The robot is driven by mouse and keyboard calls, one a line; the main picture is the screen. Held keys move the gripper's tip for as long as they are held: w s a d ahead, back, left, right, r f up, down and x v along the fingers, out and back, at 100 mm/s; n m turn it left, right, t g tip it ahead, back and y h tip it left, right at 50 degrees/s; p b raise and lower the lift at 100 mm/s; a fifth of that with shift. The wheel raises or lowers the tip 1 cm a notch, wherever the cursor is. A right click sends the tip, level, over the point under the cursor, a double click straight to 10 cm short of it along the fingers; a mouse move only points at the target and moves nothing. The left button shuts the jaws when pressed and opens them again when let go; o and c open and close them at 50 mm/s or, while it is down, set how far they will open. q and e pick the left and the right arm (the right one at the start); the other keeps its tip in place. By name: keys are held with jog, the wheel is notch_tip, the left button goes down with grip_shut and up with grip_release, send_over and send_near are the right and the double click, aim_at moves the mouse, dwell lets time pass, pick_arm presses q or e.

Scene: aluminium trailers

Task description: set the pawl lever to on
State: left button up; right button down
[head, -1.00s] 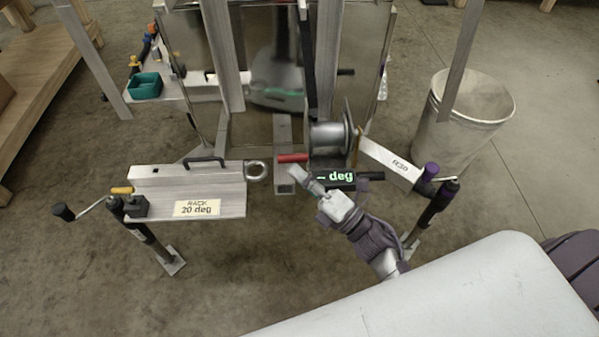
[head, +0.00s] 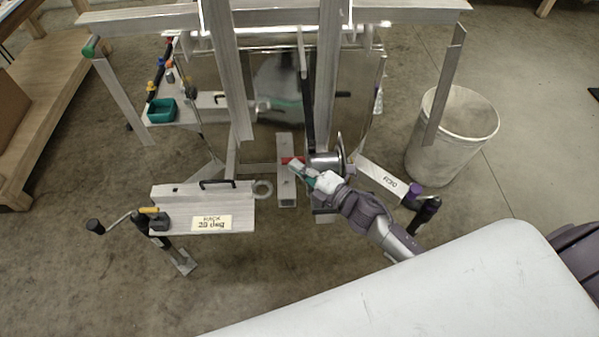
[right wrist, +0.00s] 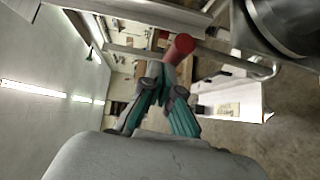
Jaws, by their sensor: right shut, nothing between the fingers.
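The red-gripped lever (head: 289,160) sticks out to the left beside the winch drum (head: 322,161), at the front of the trailer frame. I take it to be the pawl lever; its on and off marks cannot be read. My right gripper (head: 298,168) is shut and empty, its tips close to the red grip and partly covering it. In the right wrist view the red grip (right wrist: 180,47) stands just beyond the shut teal fingers (right wrist: 167,88); whether they touch cannot be told. The drum (right wrist: 288,24) shows at upper right there. My left gripper is out of view.
A rack with a "20 deg" label (head: 211,222) and a crank (head: 108,225) stands at left. A grey bin (head: 440,135) stands at right. A teal tray (head: 162,111) sits behind the rack. Upright aluminium posts (head: 228,70) rise close behind the winch.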

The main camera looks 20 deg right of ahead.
aim_at(298, 158)
jog(key=shift+w+d+r+b, duration=0.15)
jog(key=shift+w+d, duration=0.1)
jog(key=shift+w, duration=0.55)
jog(key=shift+w+d+b, duration=0.15)
jog(key=shift+w+d, duration=0.1)
jog(key=shift+w, duration=0.55)
